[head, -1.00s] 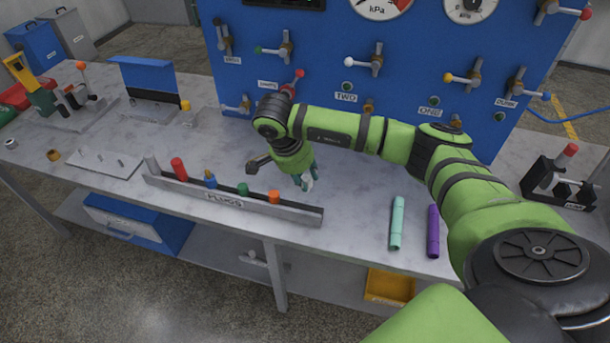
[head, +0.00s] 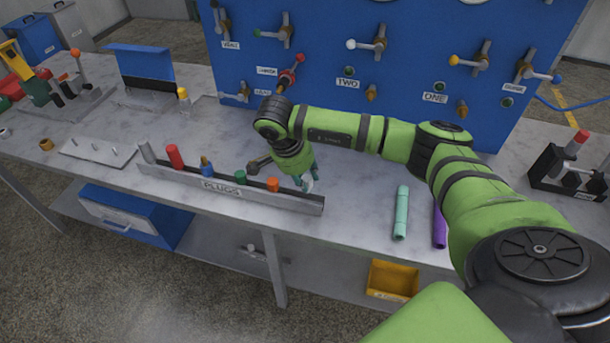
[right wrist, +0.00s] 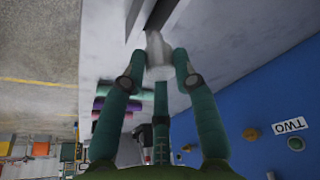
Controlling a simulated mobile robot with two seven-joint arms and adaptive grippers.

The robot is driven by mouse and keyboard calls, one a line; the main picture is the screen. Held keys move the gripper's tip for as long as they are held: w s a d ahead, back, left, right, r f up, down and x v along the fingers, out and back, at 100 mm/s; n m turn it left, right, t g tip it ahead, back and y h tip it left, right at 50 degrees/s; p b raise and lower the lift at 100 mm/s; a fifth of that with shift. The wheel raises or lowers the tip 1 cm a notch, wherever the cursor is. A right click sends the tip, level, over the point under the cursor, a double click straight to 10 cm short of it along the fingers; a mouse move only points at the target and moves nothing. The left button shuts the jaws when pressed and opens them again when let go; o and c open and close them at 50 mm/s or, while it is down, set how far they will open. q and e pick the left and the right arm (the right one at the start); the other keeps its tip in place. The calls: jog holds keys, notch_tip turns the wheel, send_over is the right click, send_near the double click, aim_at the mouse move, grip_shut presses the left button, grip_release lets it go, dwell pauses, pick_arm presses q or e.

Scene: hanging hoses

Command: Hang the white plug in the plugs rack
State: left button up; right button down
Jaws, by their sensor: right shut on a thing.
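The plugs rack (head: 300,200) is a long grey rail labelled PLUGS along the table's front edge. A grey, a red, a blue, a green and an orange plug stand in it from left to right, and its right end is empty. My right gripper (head: 305,178) is shut on the white plug (head: 308,186), just behind the rack's empty right end. In the right wrist view the white plug (right wrist: 157,50) sits between the fingertips, close to the rack's dark slot (right wrist: 160,14). Whether it touches the rack is unclear. My left gripper is not in view.
A teal cylinder (head: 401,212) and a purple cylinder (head: 439,228), partly behind my arm, lie right of the rack. A blue valve panel (head: 320,60) stands behind the table. A plate with pegs (head: 97,152) lies left of the rack.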

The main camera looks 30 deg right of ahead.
jog(key=shift+b, duration=0.55)
dwell(1.2)
jog(key=shift+f+b, duration=1.7)
jog(key=shift+f, duration=0.2)
jog(key=c, duration=0.9)
grip_release()
jog(key=shift+r, duration=0.1)
jog(key=v, duration=1.2)
jog(key=shift+w, duration=0.1)
